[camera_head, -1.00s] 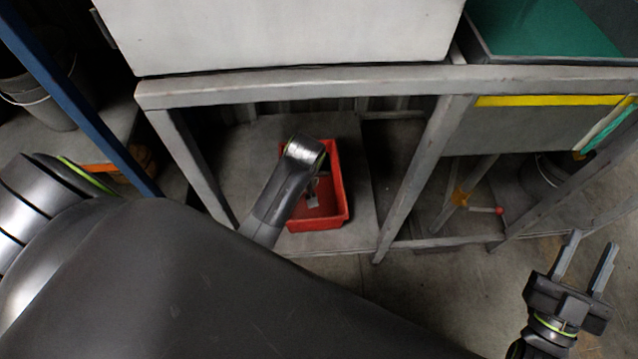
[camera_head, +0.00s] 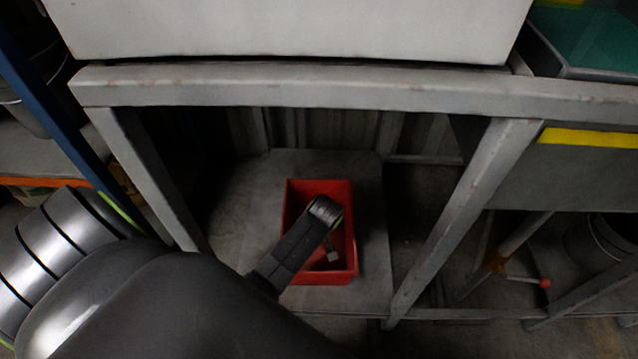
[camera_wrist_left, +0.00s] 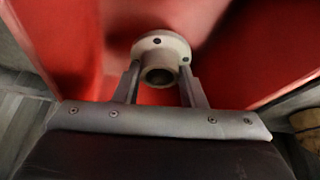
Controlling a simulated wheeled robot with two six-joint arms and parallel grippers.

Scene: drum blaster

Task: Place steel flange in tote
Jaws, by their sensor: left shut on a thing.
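The red tote (camera_head: 318,190) stands on the lower shelf under the grey bench frame. My left arm reaches in over it, and my left gripper (camera_head: 333,255) is partly hidden behind the wrist in the head view. In the left wrist view, my left gripper (camera_wrist_left: 160,85) is shut on the steel flange (camera_wrist_left: 160,47), a pale round piece with bolt holes and a hollow neck. The flange is held over the red inside of the tote (camera_wrist_left: 75,45). I cannot tell whether it touches the tote floor. My right gripper is out of view.
The bench's front beam (camera_head: 300,88) runs above the shelf, with a leg (camera_head: 465,215) to the right of the tote and another (camera_head: 150,180) to the left. Bare shelf (camera_head: 235,220) surrounds the tote. A blue post (camera_head: 50,105) stands at the left.

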